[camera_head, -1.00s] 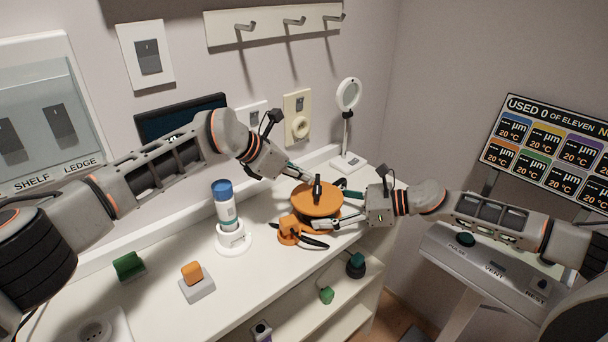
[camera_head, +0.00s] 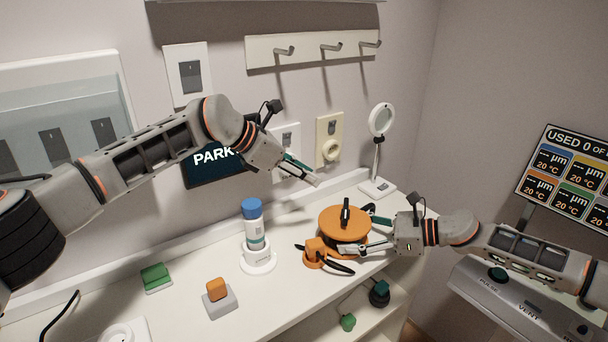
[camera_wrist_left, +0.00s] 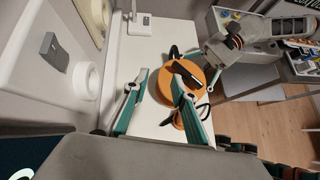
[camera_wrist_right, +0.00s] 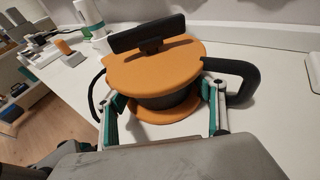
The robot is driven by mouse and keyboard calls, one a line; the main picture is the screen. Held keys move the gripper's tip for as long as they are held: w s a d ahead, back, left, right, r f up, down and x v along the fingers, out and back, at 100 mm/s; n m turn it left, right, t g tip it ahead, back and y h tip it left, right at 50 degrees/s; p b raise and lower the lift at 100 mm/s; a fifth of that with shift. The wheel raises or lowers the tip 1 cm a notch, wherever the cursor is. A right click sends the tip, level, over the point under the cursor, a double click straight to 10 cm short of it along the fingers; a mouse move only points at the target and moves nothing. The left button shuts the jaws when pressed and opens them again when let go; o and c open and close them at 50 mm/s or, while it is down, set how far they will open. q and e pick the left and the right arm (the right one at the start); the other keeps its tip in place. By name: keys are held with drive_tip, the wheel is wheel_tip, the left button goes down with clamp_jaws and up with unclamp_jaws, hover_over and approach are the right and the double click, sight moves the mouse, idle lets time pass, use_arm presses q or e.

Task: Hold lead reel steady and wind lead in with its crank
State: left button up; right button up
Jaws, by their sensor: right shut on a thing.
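The lead reel (camera_head: 337,223) is an orange disc-topped drum on the white ledge, with a black crank (camera_head: 345,211) standing up from its top. My right gripper (camera_head: 374,230) is shut on the reel's dark drum from the right; in the right wrist view one finger lies on each side of the reel (camera_wrist_right: 152,68), below its orange top. The crank's bar (camera_wrist_right: 147,34) shows clearly there. My left gripper (camera_head: 304,172) is open and empty, above and left of the reel, apart from the crank. In the left wrist view its fingers (camera_wrist_left: 155,98) are spread, the reel (camera_wrist_left: 188,75) beyond them.
An orange clip-like piece with black handles (camera_head: 318,252) lies just left of the reel. A blue-capped bottle (camera_head: 253,225) stands in a white holder. A round lamp (camera_head: 380,122) stands behind right. A dark screen reading PARK (camera_head: 210,162) is on the wall behind my left arm.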

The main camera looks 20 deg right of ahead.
use_arm(q)
drive_tip(key=s+d+t+h, duration=0.4)
drive_tip(key=s+d+h, duration=0.35)
drive_tip(key=d, duration=0.55)
drive_tip(key=n+t+y, duration=1)
drive_tip(key=n+t, duration=0.1)
approach(345, 220)
drive_tip(key=x, duration=1.3)
drive_tip(key=shift+f, duration=0.1)
clamp_jaws()
